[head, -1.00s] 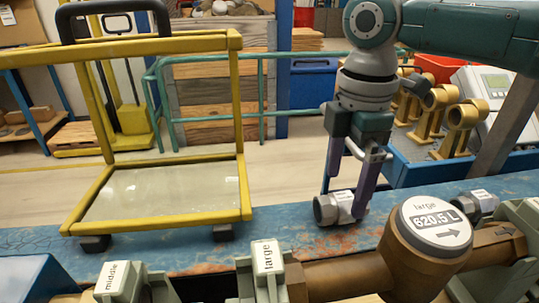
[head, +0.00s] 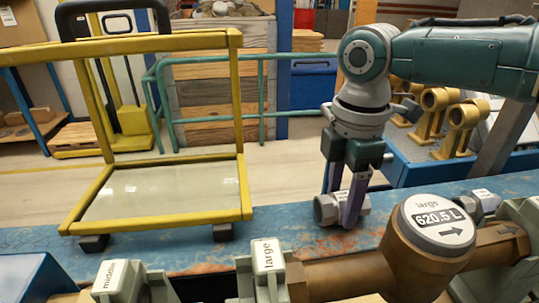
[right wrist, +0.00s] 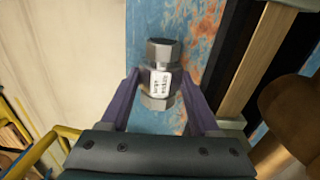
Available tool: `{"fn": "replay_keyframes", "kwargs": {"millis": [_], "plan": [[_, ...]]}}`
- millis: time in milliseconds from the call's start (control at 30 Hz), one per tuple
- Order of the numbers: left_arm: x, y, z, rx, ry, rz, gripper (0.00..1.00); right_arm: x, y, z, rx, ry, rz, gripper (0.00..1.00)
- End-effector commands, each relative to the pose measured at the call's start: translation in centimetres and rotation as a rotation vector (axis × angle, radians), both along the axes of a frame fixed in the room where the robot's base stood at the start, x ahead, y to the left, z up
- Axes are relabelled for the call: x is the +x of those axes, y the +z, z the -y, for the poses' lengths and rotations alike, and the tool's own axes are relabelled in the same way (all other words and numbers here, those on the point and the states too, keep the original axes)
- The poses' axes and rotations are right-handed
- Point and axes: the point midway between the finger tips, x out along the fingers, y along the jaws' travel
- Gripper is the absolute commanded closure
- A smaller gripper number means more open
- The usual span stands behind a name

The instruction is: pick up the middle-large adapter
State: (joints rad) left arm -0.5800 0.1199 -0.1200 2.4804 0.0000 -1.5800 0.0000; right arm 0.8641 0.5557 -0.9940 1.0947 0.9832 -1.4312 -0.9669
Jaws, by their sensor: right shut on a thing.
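The grey metal adapter (head: 326,210) lies on the worn blue bench top in the head view, behind the brown meter. A white label (right wrist: 160,83) on its middle is too blurred to read surely. My right gripper (head: 343,220) points down over it, shut on the adapter with one finger on each side. In the right wrist view the adapter (right wrist: 160,103) sits between the two purple fingers (right wrist: 160,74). It appears to rest on the bench still. My left gripper is not in view.
A brown meter (head: 415,240) reading 620.5 L is clamped in front. Another labelled adapter (head: 484,201) lies to the right. Grey-green holders marked "large" (head: 267,268) and "middle" (head: 112,278) stand in front. A yellow-framed stand (head: 150,222) is at left. The bench between is clear.

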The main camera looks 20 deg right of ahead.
Motion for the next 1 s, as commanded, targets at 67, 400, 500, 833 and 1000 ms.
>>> {"fn": "replay_keyframes", "kwargs": {"millis": [67,400,500,833,1000], "plan": [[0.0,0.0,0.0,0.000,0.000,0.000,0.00,0.0,0.0,0.0,0.000,0.000,0.000,0.68],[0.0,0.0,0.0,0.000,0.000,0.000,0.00,0.0,0.0,0.0,0.000,0.000,0.000,1.00],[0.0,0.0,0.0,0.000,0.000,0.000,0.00,0.0,0.0,0.0,0.000,0.000,0.000,1.00],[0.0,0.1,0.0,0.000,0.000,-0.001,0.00,0.1,0.5,0.0,0.001,0.000,0.002,1.00],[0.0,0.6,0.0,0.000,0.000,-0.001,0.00,0.1,2.6,0.0,0.002,0.001,0.005,1.00]]}}
